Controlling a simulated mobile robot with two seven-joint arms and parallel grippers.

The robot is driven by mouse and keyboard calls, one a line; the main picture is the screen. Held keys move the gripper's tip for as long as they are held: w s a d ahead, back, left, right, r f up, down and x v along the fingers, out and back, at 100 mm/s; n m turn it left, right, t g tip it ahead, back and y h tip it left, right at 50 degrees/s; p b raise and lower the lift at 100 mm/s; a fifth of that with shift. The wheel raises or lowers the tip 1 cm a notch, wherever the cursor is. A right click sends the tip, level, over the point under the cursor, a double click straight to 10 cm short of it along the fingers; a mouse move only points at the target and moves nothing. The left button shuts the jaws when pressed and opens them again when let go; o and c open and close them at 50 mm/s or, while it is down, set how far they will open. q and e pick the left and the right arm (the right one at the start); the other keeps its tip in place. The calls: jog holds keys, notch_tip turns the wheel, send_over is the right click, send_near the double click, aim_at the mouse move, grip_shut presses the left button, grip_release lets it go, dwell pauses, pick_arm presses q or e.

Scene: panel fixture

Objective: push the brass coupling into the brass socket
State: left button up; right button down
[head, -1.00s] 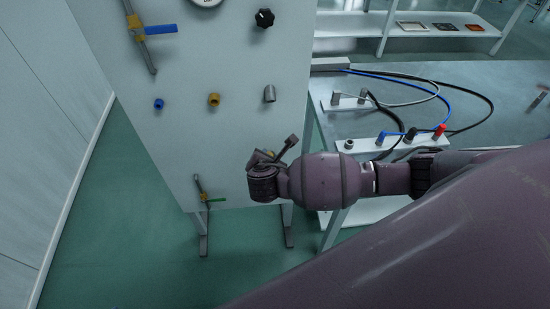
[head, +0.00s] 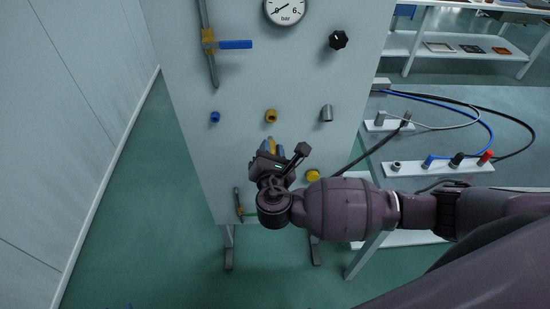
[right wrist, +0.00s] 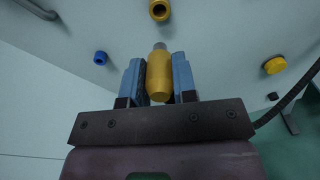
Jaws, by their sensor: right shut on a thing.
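The brass coupling (right wrist: 159,75) is a yellow cylinder with a grey tip, held upright between the blue fingers of my right gripper (right wrist: 159,83). The brass socket (right wrist: 160,10) is a round yellow ring on the panel, above the coupling's tip in the right wrist view and apart from it. In the head view the brass socket (head: 270,116) sits mid-panel. My right gripper (head: 271,149) is just below it there, and only a little of the coupling shows between its fingers. My left gripper is in neither current view.
A blue socket (head: 214,117) and a grey socket (head: 327,113) flank the brass one on the panel (head: 290,80). A yellow knob (head: 313,175) sits right of my gripper. A black cable (head: 360,155) runs close to my arm from the bench at right.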

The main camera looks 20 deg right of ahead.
jog(key=shift+s+d+t, duration=0.2)
jog(key=shift+d+t, duration=0.2)
jog(key=shift+d, duration=0.05)
jog(key=shift+w+a, duration=0.1)
jog(key=shift+a, duration=0.1)
pick_arm(q)
jog(key=shift+s+d, duration=0.25)
jog(key=shift+d, duration=0.1)
pick_arm(e)
jog(key=shift+d, duration=0.1)
jog(key=shift+p, duration=0.6)
jog(key=shift+w+d+b, duration=0.15)
jog(key=shift+w+b, duration=0.2)
jog(key=shift+w, duration=0.2)
jog(key=shift+x, duration=1.35)
pick_arm(q)
jog(key=shift+w+b, duration=0.1)
jog(key=shift+b, duration=0.3)
pick_arm(e)
jog(key=shift+x, duration=0.95)
